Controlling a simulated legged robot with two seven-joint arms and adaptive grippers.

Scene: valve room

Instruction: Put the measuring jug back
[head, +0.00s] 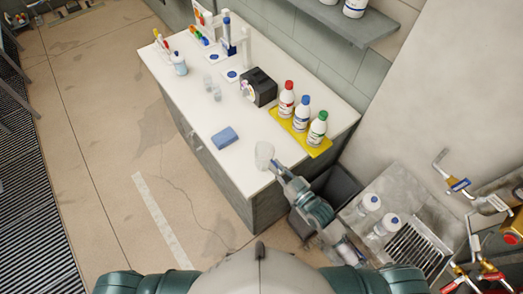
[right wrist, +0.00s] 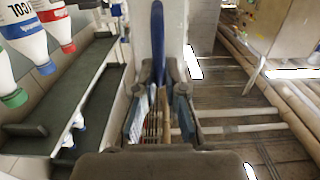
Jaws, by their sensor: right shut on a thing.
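The measuring jug (head: 263,155) is a clear, whitish vessel at the near right edge of the white counter (head: 205,115). My right gripper (head: 277,168) reaches in from the lower right and is shut on the jug's blue handle side. I cannot tell whether the jug's base touches the counter. In the right wrist view, my right gripper's fingers (right wrist: 160,80) close in the middle, with blue and pale parts of what it holds just beyond them. My left gripper is not in view.
A blue sponge (head: 225,138) lies left of the jug. Three capped bottles (head: 302,107) stand on a yellow tray (head: 322,149). A black box (head: 259,86), small clear cups (head: 216,94) and a blue-capped bottle (head: 179,63) stand farther back.

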